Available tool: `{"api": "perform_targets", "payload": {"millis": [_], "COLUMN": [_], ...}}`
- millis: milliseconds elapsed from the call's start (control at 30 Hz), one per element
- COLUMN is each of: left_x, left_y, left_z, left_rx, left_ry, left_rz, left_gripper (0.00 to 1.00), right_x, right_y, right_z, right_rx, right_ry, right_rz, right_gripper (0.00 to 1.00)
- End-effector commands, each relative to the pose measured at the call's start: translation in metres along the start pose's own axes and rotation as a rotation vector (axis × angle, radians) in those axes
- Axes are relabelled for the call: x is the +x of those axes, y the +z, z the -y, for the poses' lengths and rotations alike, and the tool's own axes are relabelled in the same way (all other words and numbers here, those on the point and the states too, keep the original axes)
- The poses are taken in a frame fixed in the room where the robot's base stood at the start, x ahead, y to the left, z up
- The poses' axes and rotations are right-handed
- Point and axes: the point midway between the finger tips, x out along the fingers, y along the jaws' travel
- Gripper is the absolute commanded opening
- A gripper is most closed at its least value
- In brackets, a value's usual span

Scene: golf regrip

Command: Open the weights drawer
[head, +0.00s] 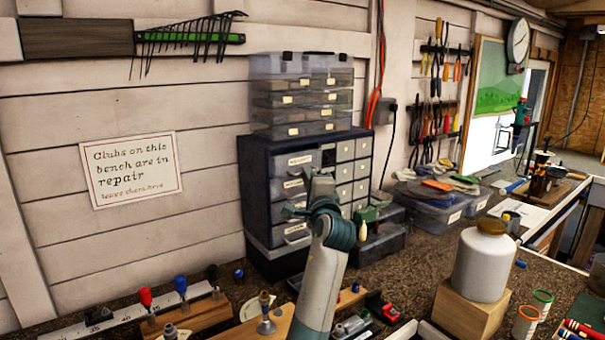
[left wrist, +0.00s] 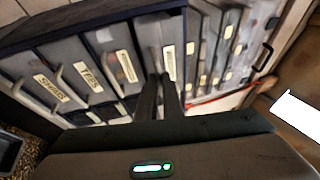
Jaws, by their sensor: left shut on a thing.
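A dark blue drawer cabinet (head: 257,190) stands against the wall in the head view, with a column of wide grey labelled drawers on its left. The top one, whose label seems to read weights (head: 299,160), is the weights drawer. My left gripper (head: 310,180) is in front of this column, its fingertips partly hidden in the head view. In the left wrist view its two fingers (left wrist: 160,82) are close together at the drawer front beside the last label of the row (left wrist: 168,64), shut on what looks like its pull. I cannot tell whether the drawer stands out. My right gripper is not in view.
Clear organisers (head: 302,95) stand on the cabinet. Small drawers (head: 345,170) fill its right side. Grey boxes (head: 380,240) stand right of it. A white jar (head: 484,262) on a wooden block is at the right front. Club heads and tools lie along the front of the bench.

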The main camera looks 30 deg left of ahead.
Motion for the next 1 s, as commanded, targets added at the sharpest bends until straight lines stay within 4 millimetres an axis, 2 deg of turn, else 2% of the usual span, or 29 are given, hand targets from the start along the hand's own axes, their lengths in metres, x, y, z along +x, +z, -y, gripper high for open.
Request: {"api": "perform_targets", "payload": {"millis": [200, 333, 667, 700, 767, 1000], "left_x": [-0.054, -0.073, -0.077, -0.077, -0.077, -0.077], "left_y": [-0.024, -0.031, -0.032, -0.032, -0.032, -0.031], "left_z": [0.010, 0.013, 0.014, 0.014, 0.014, 0.014], "left_rx": [-0.002, -0.001, 0.000, 0.000, 0.000, 0.000], "left_ry": [0.005, 0.005, 0.003, 0.003, 0.003, 0.002], "left_rz": [-0.005, -0.002, -0.001, -0.001, -0.001, 0.000], "left_gripper": [0.00, 0.00, 0.00, 0.14, 0.25, 0.25], "right_x": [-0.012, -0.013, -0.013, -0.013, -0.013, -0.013], "right_y": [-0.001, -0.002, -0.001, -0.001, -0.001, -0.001], "right_z": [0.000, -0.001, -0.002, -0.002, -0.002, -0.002], "right_rx": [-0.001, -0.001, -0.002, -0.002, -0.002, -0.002], "right_ry": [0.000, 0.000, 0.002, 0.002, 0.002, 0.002], "right_rz": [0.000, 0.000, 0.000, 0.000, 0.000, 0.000], "right_gripper": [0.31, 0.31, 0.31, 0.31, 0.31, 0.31]}}
